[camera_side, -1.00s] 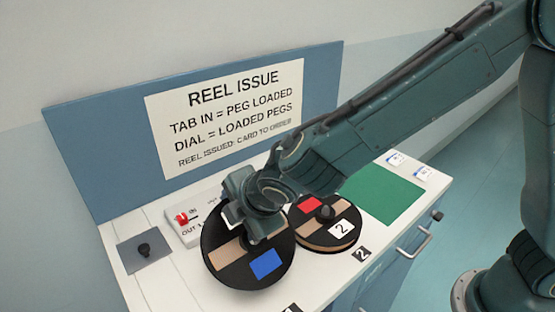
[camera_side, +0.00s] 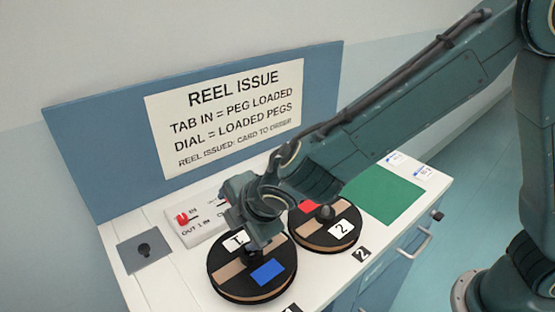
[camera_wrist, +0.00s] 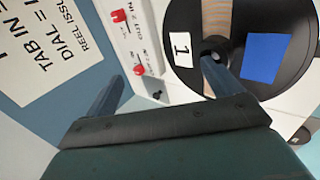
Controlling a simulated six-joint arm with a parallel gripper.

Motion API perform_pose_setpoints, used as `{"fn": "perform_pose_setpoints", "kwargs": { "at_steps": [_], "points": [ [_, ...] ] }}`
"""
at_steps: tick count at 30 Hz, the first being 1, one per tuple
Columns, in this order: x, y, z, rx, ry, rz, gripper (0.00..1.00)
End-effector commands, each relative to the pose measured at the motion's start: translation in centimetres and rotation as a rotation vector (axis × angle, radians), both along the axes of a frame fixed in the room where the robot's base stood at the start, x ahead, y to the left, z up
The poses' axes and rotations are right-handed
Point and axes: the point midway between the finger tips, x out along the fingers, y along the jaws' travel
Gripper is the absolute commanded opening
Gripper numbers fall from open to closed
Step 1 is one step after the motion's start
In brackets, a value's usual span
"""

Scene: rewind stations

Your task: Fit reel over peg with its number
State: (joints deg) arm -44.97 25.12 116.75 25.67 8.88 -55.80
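The black reel numbered 1 (camera_side: 232,284), with tan bands, a blue patch and a white 1 label, lies about level at the counter's front left. It also shows in the wrist view (camera_wrist: 293,78), with a dark round post or hub at its middle. My gripper (camera_side: 254,247) is just above its middle in the side view. In the wrist view my gripper (camera_wrist: 163,75) has its fingers wide apart with nothing between them; the right finger overlaps the reel near its hub. The peg under the reel is hidden, so I cannot tell how fully it is seated.
A second reel, numbered 2 (camera_side: 318,238), sits close at right around a dark peg. A panel with red tabs (camera_side: 207,226) and a grey plate with a dark peg (camera_side: 143,252) lie left. A green mat (camera_side: 383,193) is clear. A sign board (camera_side: 320,80) stands behind.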

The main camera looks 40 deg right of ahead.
Motion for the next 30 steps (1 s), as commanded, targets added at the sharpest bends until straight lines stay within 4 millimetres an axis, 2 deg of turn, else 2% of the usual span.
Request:
{"fn": "perform_pose_setpoints", "kwargs": {
  "at_steps": [9, 17, 30],
  "points": [
    [0.0, 0.0, 0.2, 0.0, -0.001, 0.0, 0.91],
    [-0.5, 0.1, 1.7, 0.001, -0.002, 0.002, 0.91],
    [-4.2, 0.1, 6.6, 0.003, -0.003, 0.003, 0.91]
  ]
}}
